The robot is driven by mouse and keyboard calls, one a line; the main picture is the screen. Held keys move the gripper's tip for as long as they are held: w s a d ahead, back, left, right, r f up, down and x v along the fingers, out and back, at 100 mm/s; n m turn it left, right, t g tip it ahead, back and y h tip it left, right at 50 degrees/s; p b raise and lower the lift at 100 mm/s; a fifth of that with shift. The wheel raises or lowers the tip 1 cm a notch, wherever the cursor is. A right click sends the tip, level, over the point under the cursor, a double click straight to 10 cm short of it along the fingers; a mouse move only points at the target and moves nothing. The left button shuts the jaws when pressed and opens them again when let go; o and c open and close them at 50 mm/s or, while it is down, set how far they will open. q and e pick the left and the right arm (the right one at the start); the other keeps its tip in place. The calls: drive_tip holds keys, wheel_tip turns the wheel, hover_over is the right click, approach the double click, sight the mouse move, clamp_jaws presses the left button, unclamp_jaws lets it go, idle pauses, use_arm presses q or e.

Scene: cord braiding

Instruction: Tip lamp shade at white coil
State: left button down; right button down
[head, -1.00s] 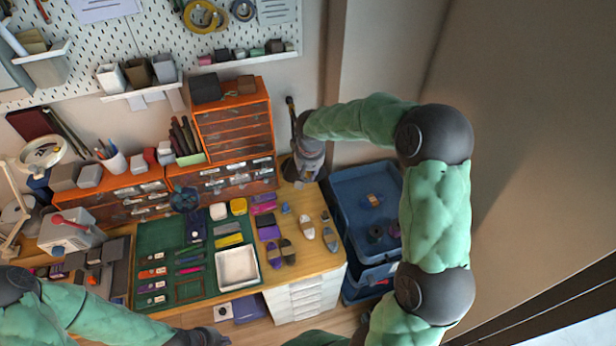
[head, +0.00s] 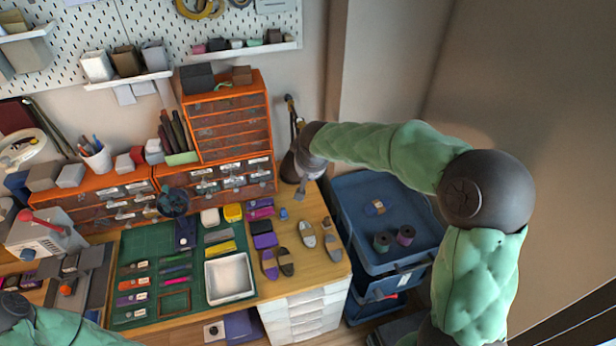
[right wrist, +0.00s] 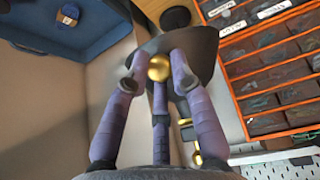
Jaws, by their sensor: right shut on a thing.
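The lamp shade (right wrist: 203,52) is a dark, wide cone with a brass ball (right wrist: 159,67) at its top, seen in the right wrist view. My right gripper (right wrist: 157,84) is shut on the shade around the ball, its lavender fingers close about it. In the head view the lamp shade (head: 288,166) is mostly hidden behind my right gripper (head: 300,182), at the table's back right corner. A small white rounded item (head: 210,217), probably the white coil, lies on the green mat beside a yellow one. It is apart from the shade. My left gripper is out of view.
Orange drawer units (head: 232,125) stand along the wall left of the lamp. A blue tub (head: 352,190) with spools is right of the table. A white tray (head: 229,277) and several small tools lie on the green mat (head: 142,246). Little bare wood shows near the lamp.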

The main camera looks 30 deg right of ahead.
drive_tip(key=shift+s+f, duration=0.1)
drive_tip(key=shift+f, duration=0.15)
idle(0.3)
drive_tip(key=c, duration=1.1)
unclamp_jaws()
drive_tip(key=shift+o, duration=0.2)
drive_tip(key=shift+r, duration=0.1)
drive_tip(key=v, duration=1.2)
